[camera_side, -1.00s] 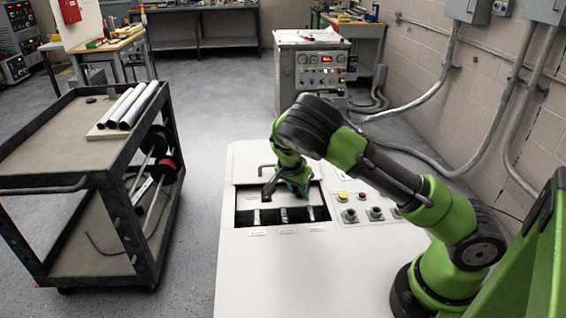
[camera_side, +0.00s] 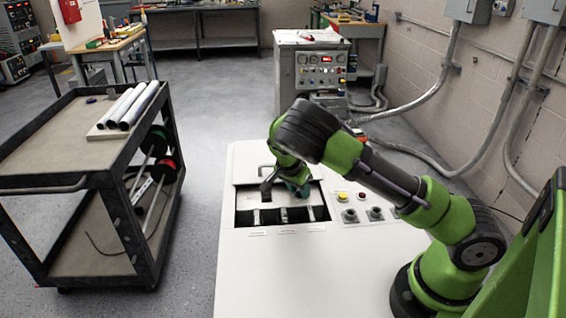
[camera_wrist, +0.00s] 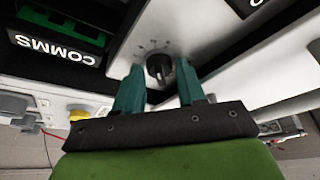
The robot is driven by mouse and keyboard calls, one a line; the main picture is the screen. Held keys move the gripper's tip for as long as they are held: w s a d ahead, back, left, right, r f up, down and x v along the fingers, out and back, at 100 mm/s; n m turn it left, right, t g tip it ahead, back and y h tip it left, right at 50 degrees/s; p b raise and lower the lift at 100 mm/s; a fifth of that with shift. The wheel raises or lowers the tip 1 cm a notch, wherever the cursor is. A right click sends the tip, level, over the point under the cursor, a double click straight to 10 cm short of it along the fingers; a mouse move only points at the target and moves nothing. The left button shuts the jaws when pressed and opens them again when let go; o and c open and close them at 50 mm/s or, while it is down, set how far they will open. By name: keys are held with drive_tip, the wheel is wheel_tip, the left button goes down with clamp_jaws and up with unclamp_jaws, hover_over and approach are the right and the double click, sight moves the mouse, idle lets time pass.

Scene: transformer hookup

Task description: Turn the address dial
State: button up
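The address dial (camera_wrist: 159,69) is a small dark round knob on a light panel with faint marks around it, in the upper middle of the wrist view. My gripper (camera_wrist: 160,75) has its two teal fingers on either side of the dial, with a visible gap to the knob on each side. I cannot tell how far the fingertips reach along the knob's depth. In the side view, my gripper (camera_side: 298,189) points down over the back part of the white console (camera_side: 290,268). The dial is hidden there behind my arm and gripper.
A black cart (camera_side: 60,130) with white tubes stands at left.

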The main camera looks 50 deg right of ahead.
drive_tip(key=v, duration=1.7)
drive_tip(key=shift+f, duration=0.1)
drive_tip(key=s+a+n+y, duration=0.6)
drive_tip(key=s+a+n, duration=0.1)
drive_tip(key=s+n, duration=0.2)
drive_tip(key=s+a+r+n+t, duration=0.3)
drive_tip(key=s+r+n+t, duration=0.2)
drive_tip(key=s+r, duration=0.6)
drive_tip(key=shift+r+t, duration=0.15)
drive_tip(key=shift+t, duration=0.95)
